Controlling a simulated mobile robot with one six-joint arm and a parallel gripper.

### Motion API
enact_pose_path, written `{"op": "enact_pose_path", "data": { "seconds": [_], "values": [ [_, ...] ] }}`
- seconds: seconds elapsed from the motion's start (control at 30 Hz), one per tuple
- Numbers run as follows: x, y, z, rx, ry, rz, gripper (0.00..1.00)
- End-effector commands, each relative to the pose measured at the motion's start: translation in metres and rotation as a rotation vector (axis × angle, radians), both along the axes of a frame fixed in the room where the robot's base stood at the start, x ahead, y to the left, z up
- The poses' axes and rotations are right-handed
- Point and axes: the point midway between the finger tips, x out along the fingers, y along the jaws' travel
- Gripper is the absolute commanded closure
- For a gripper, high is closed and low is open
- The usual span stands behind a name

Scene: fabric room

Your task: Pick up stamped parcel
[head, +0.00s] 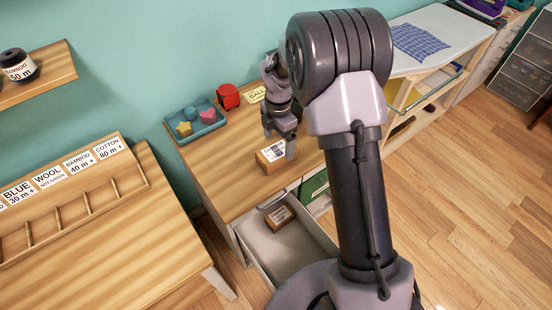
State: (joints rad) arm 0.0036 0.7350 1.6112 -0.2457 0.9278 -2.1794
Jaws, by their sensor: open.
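A small brown parcel (267,165) with a white label and dark marks on its top lies on the wooden table (225,185), near its front edge. My gripper (279,146) points down at this parcel, with its fingers apart. One finger hides the parcel's right part; I cannot tell whether they touch. A second brown parcel (279,218) with a white label lies in the open drawer (268,245) below the table edge. Both labels are too small to read, so I cannot tell which parcel is stamped.
A slotted wooden rack (70,210) is at left. My arm hides the table's right part and part of the drawer.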

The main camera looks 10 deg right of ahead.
Motion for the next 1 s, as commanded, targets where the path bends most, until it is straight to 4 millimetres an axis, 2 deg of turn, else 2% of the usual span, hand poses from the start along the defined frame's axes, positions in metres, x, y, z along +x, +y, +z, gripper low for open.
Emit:
{"op": "enact_pose_path", "data": {
  "seconds": [0.13, 0.33, 0.57, 0.9, 0.93, 1.0],
  "values": [
    [0.0, 0.001, -0.015, 0.001, 0.0, -0.001, 0.09],
    [0.0, 0.004, -0.055, 0.001, 0.001, -0.001, 0.09],
    [0.0, 0.004, -0.055, 0.0, -0.001, -0.002, 0.11],
    [0.0, 0.004, -0.054, 0.0, -0.001, -0.002, 0.78],
    [0.0, 0.004, -0.054, 0.0, -0.001, -0.002, 0.82],
    [0.0, 0.004, -0.054, 0.0, -0.001, -0.002, 0.82]
  ]
}}
